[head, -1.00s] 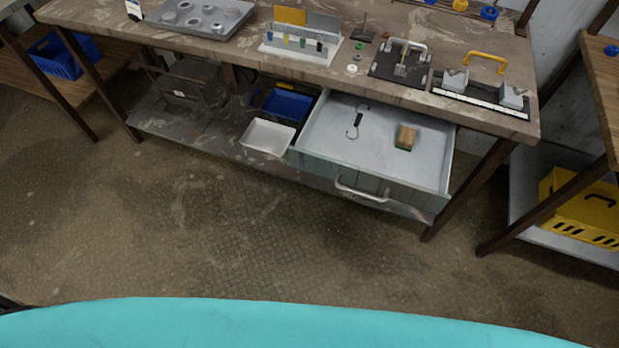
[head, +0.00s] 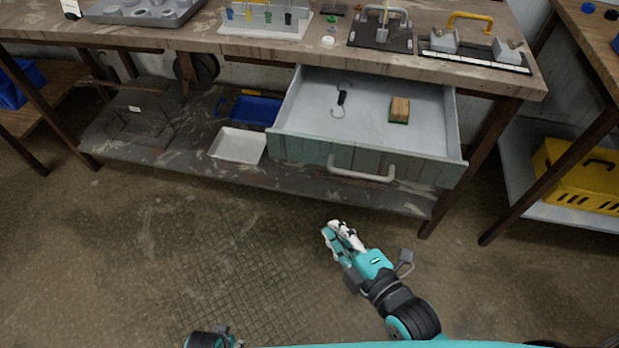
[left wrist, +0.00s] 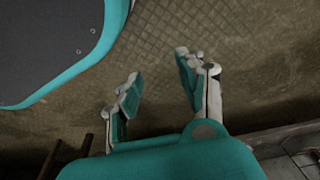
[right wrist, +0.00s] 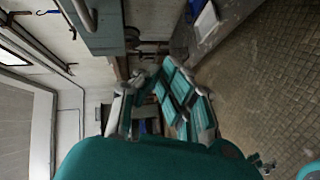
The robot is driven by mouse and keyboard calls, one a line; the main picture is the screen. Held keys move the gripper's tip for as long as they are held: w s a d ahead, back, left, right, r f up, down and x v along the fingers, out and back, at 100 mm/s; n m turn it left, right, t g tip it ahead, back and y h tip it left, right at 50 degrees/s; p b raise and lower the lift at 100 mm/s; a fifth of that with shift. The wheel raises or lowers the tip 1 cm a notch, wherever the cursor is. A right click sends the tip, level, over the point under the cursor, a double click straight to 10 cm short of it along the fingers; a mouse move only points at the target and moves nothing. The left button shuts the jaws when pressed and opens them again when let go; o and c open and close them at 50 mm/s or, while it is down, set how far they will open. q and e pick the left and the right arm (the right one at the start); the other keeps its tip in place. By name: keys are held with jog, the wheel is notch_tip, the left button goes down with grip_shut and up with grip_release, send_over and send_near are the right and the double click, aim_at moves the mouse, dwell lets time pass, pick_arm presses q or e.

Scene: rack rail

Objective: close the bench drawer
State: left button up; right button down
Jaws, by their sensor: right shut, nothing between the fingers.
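The bench drawer (head: 300,150) stands pulled out under the bench top, with a grey-green front and a pale handle (head: 360,172). Inside lie a wooden block with a green base (head: 399,109) and a black-and-metal hook (head: 342,97). My right gripper (head: 333,230) is shut and empty, in front of and below the drawer handle, apart from it. In the right wrist view its fingers (right wrist: 163,88) show, with the drawer front and handle (right wrist: 84,14) at the upper left. My left gripper (left wrist: 158,72) is open and empty over the floor in the left wrist view.
The bench top (head: 180,38) carries a tray, a tool holder and fixtures. A white bin (head: 238,146) and a blue bin (head: 254,109) sit on the lower shelf, left of the drawer. A yellow crate (head: 580,178) is at the right. The floor in front is clear.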

notch_tip(320, 180, up, 8)
jog(key=s+n+t+y+b, duration=0.2)
jog(key=n, duration=0.1)
send_near(298, 145)
jog(key=a, duration=0.3)
pick_arm(q)
jog(key=shift+w+d+r, duration=0.2)
jog(key=shift+w+r, duration=0.85)
jog(key=shift+w, duration=0.3)
pick_arm(e)
jog(key=shift+w+d, duration=0.2)
jog(key=shift+w, duration=2)
